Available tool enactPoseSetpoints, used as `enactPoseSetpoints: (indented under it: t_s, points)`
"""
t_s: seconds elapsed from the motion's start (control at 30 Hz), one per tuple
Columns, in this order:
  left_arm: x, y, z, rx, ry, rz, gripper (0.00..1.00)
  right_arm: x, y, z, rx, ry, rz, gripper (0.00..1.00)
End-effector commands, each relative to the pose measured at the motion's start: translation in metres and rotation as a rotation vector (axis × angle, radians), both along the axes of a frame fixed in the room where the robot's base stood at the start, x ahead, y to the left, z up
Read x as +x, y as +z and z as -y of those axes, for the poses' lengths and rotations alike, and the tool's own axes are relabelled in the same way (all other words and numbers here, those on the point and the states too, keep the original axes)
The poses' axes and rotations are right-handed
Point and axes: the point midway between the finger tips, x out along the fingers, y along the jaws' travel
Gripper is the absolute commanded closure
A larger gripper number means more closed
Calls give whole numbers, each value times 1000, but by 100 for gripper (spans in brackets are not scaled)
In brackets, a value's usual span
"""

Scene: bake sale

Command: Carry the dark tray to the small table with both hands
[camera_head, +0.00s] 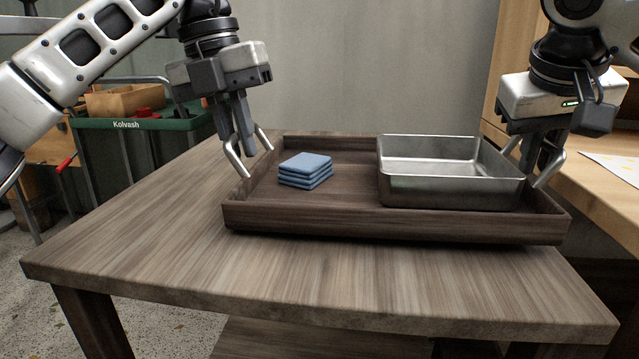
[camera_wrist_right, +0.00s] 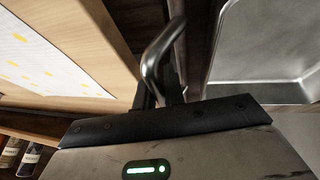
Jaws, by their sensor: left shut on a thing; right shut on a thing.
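The dark wooden tray (camera_head: 390,223) is level over the brown wooden table (camera_head: 300,285); a shadow lies under its front edge, and I cannot tell whether it touches the tabletop. My left gripper (camera_head: 256,158) is shut on the tray's left wall. My right gripper (camera_head: 529,167) is shut on its right wall, partly hidden behind the metal pan. A stack of folded blue cloths (camera_head: 305,168) lies in the tray's left part. A shiny metal pan (camera_head: 450,190) sits in its right part; it also shows in the right wrist view (camera_wrist_right: 262,45).
A light wooden counter (camera_head: 590,190) with a patterned paper (camera_head: 615,165) stands close on the right. A green-edged cart marked Kolvash (camera_head: 140,124) with a wooden box (camera_head: 125,99) is at the back left. The table's front part is clear.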

Motion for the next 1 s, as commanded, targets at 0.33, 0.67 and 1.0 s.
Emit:
enactPoseSetpoints:
  t_s: [0.33,0.67,1.0]
  points:
    - [0,-16,-3,2,4,-5,100,3,-25,-1,6,-3,-20,100]
    - [0,-18,-2,2,3,-5,68,3,-27,-1,5,-3,-23,68]
    - [-1,-3,-4,1,3,0,68,2,-27,0,6,-4,-24,68]
